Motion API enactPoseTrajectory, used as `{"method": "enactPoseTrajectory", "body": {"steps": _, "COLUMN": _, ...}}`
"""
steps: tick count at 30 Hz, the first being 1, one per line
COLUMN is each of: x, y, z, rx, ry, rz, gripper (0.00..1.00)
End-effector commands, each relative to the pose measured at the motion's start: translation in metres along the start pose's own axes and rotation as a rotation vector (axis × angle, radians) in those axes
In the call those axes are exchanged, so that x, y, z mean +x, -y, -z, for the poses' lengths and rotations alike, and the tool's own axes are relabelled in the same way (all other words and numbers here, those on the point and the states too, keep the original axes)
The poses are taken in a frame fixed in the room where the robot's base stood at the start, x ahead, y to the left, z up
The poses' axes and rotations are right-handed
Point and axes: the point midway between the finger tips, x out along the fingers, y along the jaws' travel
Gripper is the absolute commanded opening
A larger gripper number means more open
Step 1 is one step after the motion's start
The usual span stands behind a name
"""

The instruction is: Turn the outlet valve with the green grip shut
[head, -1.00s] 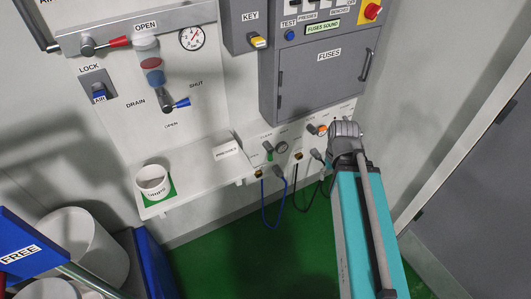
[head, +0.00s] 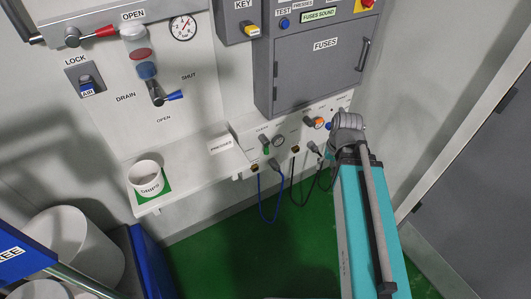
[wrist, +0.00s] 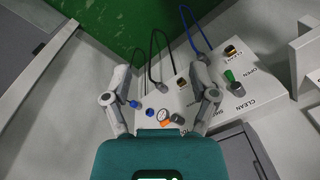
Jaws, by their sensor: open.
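Between the fingers are a valve with an orange grip (wrist: 165,123) and a blue part (wrist: 149,113). In the head view my arm hides the fingers.
A grey fuse box (head: 318,70) overhangs the panel. Blue and black cables (head: 268,208) loop below it. A white shelf (head: 175,170) with a cup (head: 146,178) is to the left. A grey door (head: 480,170) stands at the right. The green floor is clear.

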Motion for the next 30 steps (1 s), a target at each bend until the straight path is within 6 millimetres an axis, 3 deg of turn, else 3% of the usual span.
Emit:
{"method": "enactPoseTrajectory", "body": {"steps": 1, "x": 0.015, "y": 0.002, "z": 0.004, "rx": 0.026, "ry": -0.002, "rz": 0.024, "gripper": 0.75}}
{"method": "enactPoseTrajectory", "body": {"steps": 12, "x": 0.08, "y": 0.036, "z": 0.034, "rx": 0.307, "ry": 0.01, "rz": 0.284, "gripper": 0.75}}
{"method": "enactPoseTrajectory", "body": {"steps": 30, "x": 0.158, "y": 0.081, "z": 0.087, "rx": 0.787, "ry": 0.179, "rz": 0.725, "gripper": 0.75}}
